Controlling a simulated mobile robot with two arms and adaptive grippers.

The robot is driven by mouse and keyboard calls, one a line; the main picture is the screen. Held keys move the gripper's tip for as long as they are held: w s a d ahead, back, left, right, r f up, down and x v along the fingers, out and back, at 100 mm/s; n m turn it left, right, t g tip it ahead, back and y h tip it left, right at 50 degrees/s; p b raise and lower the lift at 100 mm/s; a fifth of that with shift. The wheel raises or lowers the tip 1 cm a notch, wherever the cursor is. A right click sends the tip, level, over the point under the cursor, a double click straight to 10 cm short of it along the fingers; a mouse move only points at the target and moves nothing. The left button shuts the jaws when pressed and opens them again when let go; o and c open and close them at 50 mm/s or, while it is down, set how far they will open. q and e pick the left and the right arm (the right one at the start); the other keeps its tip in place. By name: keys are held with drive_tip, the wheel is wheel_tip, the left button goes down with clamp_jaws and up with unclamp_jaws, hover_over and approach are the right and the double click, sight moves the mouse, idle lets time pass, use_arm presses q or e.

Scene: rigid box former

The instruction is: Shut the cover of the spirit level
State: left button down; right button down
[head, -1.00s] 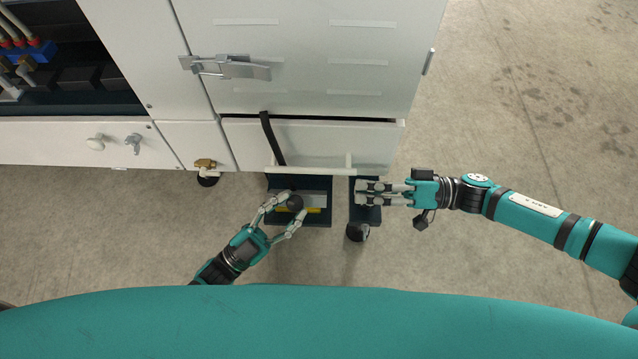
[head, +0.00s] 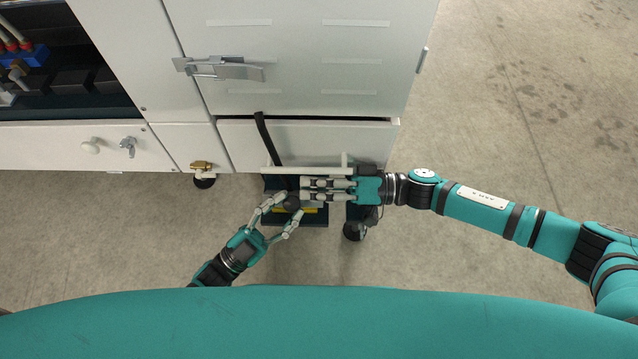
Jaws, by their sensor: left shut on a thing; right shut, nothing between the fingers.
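The spirit level, showing as a yellow strip (head: 311,211), sits low on a dark base plate (head: 318,222) in front of the white cabinet. Its grey cover is mostly hidden under my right gripper, so I cannot tell its angle. My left gripper (head: 290,204) is shut on a dark round knob (head: 292,202) at the left end of the level. My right gripper (head: 304,188) is shut and empty, its fingers pointing left across the plate, just behind and right of the knob. Whether it touches the cover is not clear.
The white cabinet (head: 300,60) with a latch (head: 220,68) stands behind. A white rail (head: 320,170) runs close behind the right fingers, and a black strip (head: 266,140) leans there. A dark caster (head: 355,231) is to the right. The floor (head: 510,120) at right is clear.

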use_arm(q)
drive_tip(key=c, duration=0.9)
unclamp_jaws()
